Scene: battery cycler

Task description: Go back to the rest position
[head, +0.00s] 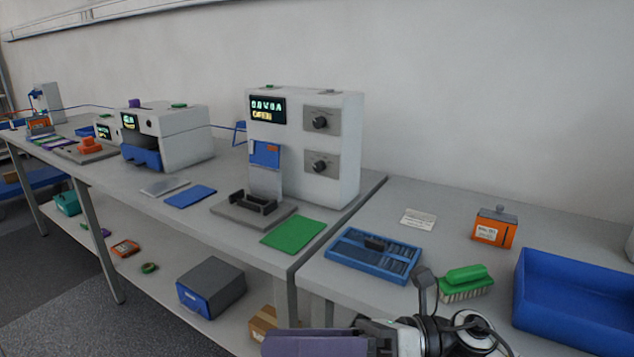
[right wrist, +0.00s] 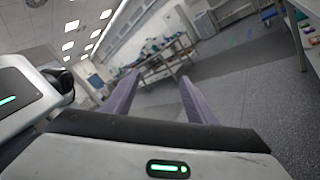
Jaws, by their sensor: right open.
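My right gripper (head: 315,343) is at the bottom edge of the head view, in front of the right-hand table, with its arm coming in from the lower right. One purple finger shows there. In the right wrist view its two purple fingers (right wrist: 161,77) are apart with nothing between them, and they point out over open floor. My left gripper is not in view.
The right table holds a blue slotted tray (head: 345,262), a green brush (head: 466,281), an orange box (head: 494,228) and a blue bin (head: 575,305), close to my right arm. A white cycler (head: 345,115) and a green mat (head: 293,234) are on the left bench.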

